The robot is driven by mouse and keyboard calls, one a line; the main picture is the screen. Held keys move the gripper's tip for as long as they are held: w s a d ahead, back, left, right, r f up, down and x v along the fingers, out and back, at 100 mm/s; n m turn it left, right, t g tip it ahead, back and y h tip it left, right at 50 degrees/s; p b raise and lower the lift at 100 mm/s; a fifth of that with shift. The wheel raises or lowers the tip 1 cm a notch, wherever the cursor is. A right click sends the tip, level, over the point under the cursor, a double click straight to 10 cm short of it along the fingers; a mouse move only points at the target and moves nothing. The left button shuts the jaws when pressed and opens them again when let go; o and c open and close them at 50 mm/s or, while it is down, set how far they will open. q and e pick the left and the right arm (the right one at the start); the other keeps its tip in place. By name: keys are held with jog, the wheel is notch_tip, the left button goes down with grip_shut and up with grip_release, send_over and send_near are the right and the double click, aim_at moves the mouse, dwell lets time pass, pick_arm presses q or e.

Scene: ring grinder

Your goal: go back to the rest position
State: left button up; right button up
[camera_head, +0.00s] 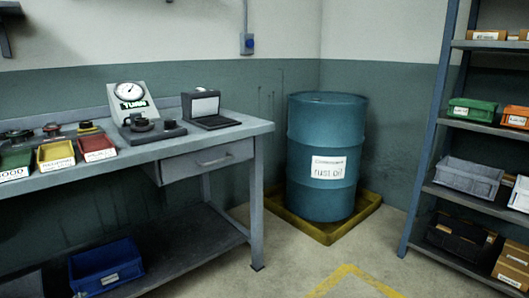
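Neither of my grippers shows in the head view, and no part of my arms is visible. I cannot see what position the arms are in. The view looks over a grey workbench (222,133) on the left and an open patch of floor.
On the bench are a dial gauge (130,92), a small laptop-like device (205,106) and several coloured bins, one of them yellow (56,155). A blue drum (327,130) stands in a yellow tray (326,234). A shelf rack (428,150) is at right. Floor between is clear.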

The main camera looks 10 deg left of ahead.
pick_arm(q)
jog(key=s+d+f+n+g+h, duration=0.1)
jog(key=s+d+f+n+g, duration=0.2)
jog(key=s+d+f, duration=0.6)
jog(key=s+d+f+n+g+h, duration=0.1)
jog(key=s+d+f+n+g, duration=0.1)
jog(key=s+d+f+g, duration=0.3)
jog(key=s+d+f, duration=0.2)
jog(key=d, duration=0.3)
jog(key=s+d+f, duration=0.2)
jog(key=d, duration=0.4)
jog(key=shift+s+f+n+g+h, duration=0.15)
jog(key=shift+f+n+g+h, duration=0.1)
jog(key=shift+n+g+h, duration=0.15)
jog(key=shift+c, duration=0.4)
